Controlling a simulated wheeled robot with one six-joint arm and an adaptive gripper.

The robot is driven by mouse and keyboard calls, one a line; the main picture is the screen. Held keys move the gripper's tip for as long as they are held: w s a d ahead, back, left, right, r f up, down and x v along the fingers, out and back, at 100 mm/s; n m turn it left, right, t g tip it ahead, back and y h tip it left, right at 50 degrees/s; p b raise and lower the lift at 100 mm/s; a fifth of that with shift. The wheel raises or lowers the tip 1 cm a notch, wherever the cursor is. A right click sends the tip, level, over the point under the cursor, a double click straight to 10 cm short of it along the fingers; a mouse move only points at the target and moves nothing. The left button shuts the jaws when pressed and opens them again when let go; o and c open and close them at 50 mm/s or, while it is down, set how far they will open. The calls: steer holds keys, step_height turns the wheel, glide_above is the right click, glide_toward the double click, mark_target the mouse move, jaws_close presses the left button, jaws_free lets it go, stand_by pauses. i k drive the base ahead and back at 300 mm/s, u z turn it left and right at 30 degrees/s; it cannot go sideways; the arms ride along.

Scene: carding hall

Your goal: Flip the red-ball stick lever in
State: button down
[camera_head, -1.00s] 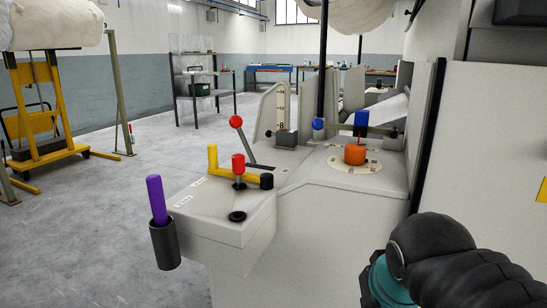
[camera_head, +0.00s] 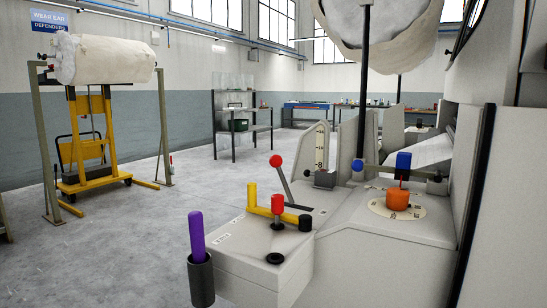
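The red-ball stick lever (camera_head: 282,176) stands on the machine's grey top, behind the control box. Its red ball (camera_head: 276,161) is at the upper end, and the rod leans up to the left from its base. A scale plate (camera_head: 316,150) with numbers stands upright just behind it. My gripper is not in view, so its state does not show.
The control box (camera_head: 262,266) carries a yellow crank (camera_head: 255,208), a red knob (camera_head: 277,204) and a black button (camera_head: 275,258). A purple stick (camera_head: 197,232) stands in a dark cup (camera_head: 201,280) at its left. An orange knob (camera_head: 398,198) sits right.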

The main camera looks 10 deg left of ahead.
mark_target(275, 161)
steer(key=z, duration=2.35)
steer(key=k, duration=1.35)
steer(key=u, duration=2.2)
